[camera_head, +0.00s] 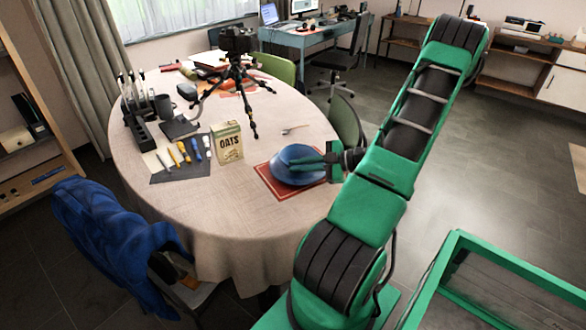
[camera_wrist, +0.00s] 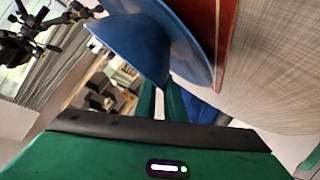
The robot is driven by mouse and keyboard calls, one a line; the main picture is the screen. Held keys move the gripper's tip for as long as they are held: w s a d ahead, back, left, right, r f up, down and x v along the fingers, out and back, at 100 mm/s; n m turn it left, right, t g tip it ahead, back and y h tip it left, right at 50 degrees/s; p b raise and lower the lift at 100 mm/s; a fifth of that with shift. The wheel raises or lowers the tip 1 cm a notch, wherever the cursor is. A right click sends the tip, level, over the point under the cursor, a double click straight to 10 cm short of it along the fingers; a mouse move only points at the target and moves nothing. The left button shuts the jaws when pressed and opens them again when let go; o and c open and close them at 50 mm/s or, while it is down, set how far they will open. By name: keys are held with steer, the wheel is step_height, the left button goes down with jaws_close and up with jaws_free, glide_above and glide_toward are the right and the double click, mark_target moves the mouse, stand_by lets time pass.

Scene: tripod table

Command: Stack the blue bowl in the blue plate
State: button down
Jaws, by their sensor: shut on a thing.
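The blue bowl (camera_head: 293,155) is over the blue plate (camera_head: 291,180) on a red mat (camera_head: 263,179) at the near right side of the round table. My gripper (camera_head: 327,162) reaches in from the right and is shut on the bowl's rim. In the wrist view, the bowl (camera_wrist: 125,48) has its rim between my fingertips (camera_wrist: 161,92). The plate (camera_wrist: 188,30) is right behind the bowl, against the red mat (camera_wrist: 224,25). I cannot tell whether the bowl's base touches the plate.
An oats box (camera_head: 227,143) stands left of the plate, and a spoon (camera_head: 295,129) lies behind it. A black tripod (camera_head: 238,85) stands farther back. A dark mat with several tools (camera_head: 181,160) is at left. Bare tablecloth (camera_head: 225,205) lies in front.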

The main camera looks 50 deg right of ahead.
steer(key=c, duration=1.8)
jaws_free()
steer(key=shift+f, duration=0.1)
steer(key=shift+s+d+r, duration=0.1)
steer(key=shift+r, duration=0.2)
steer(key=v, duration=1.1)
steer(key=w+a+r+m+g, duration=0.25)
steer(key=a+m+g, duration=0.25)
steer(key=a+g, duration=0.65)
steer(key=s+a+r+m+h, duration=0.2)
steer(key=s+a+r+m, duration=0.1)
steer(key=a+m, duration=0.1)
steer(key=s+a+r+m+g+h, duration=0.1)
steer(key=s+a+r+m+h, duration=0.1)
steer(key=s+a+r+m, duration=0.2)
steer(key=s+a+r+m+h, duration=0.2)
steer(key=s+a+r+m, duration=0.1)
steer(key=a+m, duration=0.1)
steer(key=shift+s+a+r+m+g, duration=0.15)
steer(key=shift+s+r+m+g, duration=0.1)
steer(key=shift+m, duration=0.55)
